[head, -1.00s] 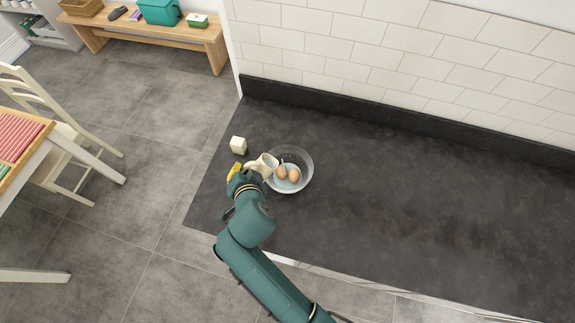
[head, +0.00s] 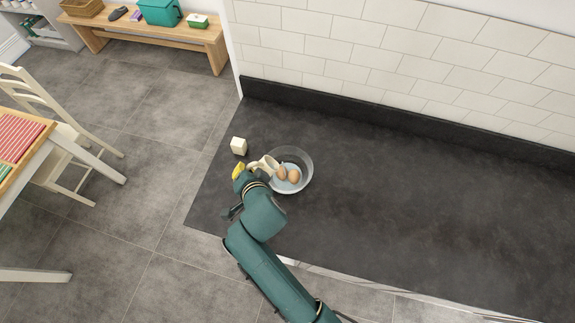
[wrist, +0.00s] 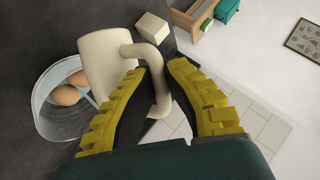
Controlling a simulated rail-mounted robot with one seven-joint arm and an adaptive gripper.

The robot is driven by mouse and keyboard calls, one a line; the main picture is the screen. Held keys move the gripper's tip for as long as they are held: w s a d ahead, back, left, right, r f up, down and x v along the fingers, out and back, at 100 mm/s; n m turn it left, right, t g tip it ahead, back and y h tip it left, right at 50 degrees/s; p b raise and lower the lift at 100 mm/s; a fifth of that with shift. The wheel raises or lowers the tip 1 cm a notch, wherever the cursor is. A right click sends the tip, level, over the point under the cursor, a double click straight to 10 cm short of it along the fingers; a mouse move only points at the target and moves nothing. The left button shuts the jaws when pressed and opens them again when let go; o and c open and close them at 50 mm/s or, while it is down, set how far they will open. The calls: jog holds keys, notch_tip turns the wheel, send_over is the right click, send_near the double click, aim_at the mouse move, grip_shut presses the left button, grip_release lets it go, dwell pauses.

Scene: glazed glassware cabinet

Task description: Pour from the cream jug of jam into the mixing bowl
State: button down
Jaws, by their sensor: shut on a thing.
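The cream jug (head: 267,163) is at the left rim of the mixing bowl (head: 307,163) in the head view, partly hidden by my arm. In the wrist view the jug (wrist: 107,62) hangs by its handle between my yellow-padded fingers; its contents are hidden. My gripper (wrist: 158,75) is shut on the handle. The glass bowl (wrist: 52,126) stands on the dark counter, beside and partly behind the jug in the wrist view. Two brown eggs (head: 287,174) lie in the bowl, with a pale thing beside them. No stream of jam shows. The jug's exact tilt is hard to tell.
A small cream block (head: 238,146) stands on the counter (head: 420,210) left of the bowl, near the counter's left edge. The counter to the right is clear. A tiled wall (head: 400,50) runs behind it. A chair and a bench stand beyond on the floor.

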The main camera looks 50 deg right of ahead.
aim_at(255, 165)
jog(key=shift+s+d+r+m+t+y, duration=0.1)
jog(key=shift+s+d+m+t+y, duration=0.1)
jog(key=shift+d+m+t+y, duration=0.35)
dwell(1.0)
jog(key=shift+s+d+r+m+y, duration=0.25)
jog(key=shift+d+r+m+y, duration=0.2)
jog(key=shift+d+r+y, duration=0.2)
dwell(0.6)
jog(key=shift+s+d+f, duration=0.1)
jog(key=shift+d, duration=0.1)
